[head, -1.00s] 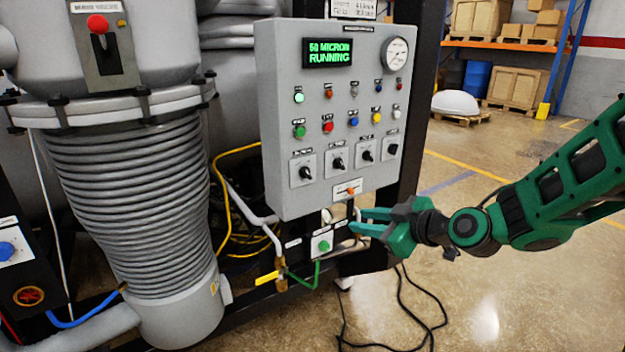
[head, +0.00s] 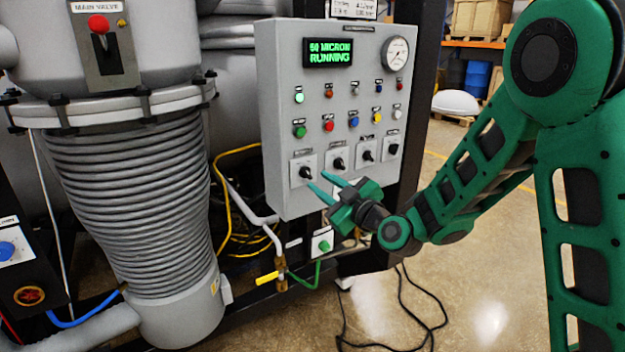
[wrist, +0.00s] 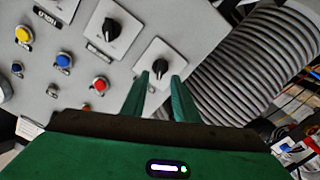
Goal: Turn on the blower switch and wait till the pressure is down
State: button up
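The grey control panel (head: 282,110) stands in the middle of the head view. Its display (head: 328,53) reads "50 MICRON RUNNING" in green. A row of black rotary switches runs along its lower part. I cannot read their labels, so I cannot tell which is the blower switch. My gripper (head: 316,185) is in front of the leftmost rotary switch (head: 305,172), just below and right of it. In the wrist view that switch (wrist: 158,67) sits just beyond the two fingertips (wrist: 160,76), which are apart with nothing between them. The pressure gauge (head: 396,54) is at the panel's upper right.
A ribbed grey pump body (head: 130,195) stands left of the panel. Black cables (head: 400,325) lie on the floor. Open floor lies to the right.

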aim_at(308, 175)
jog(key=shift+x, duration=2.5)
jog(key=shift+s, duration=0.1)
grip_shut()
